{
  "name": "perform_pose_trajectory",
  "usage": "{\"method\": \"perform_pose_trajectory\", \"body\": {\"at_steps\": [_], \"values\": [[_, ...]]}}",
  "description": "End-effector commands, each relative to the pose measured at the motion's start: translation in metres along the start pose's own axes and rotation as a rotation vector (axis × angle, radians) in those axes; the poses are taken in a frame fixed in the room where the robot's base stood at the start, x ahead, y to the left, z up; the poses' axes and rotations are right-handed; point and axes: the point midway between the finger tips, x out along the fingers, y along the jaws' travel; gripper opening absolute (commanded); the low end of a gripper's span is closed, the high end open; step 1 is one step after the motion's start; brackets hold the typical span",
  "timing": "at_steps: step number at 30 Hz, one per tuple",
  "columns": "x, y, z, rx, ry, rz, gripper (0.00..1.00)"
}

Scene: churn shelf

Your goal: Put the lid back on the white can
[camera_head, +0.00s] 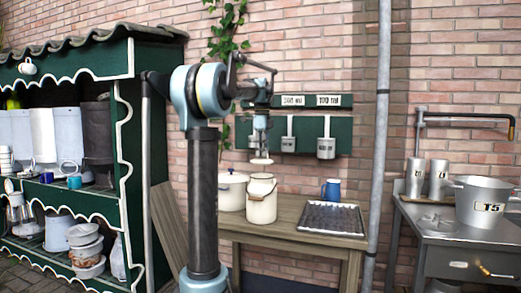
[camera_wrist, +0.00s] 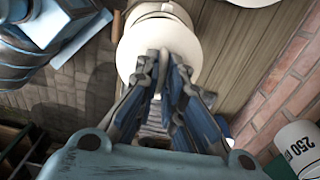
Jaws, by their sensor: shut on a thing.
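The white can (camera_head: 261,205) stands on the wooden table, with a dark wire handle at its top. The white lid (camera_head: 261,161) hangs level above the can's mouth, with a gap between them. My gripper (camera_head: 261,143) points down and is shut on the lid's knob. In the wrist view, the fingers (camera_wrist: 163,68) close on the knob, and the round lid (camera_wrist: 138,48) hides much of what is below. Part of a white rim shows past the lid's upper edge. The inside of the can is hidden.
A wider white pot (camera_head: 231,190) stands close on the can's left. A blue mug (camera_head: 332,188) and a dark tray (camera_head: 318,219) are to the right on the table (camera_head: 262,232). Measuring cups (camera_head: 326,148) hang from the green rack behind. A grey pipe (camera_head: 382,120) rises at the table's right end.

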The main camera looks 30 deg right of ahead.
Motion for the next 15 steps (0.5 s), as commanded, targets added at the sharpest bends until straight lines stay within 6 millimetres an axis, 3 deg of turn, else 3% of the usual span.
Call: {"method": "perform_pose_trajectory", "body": {"at_steps": [15], "values": [[0.038, 0.001, 0.003, -0.005, 0.000, 0.000, 0.00]]}}
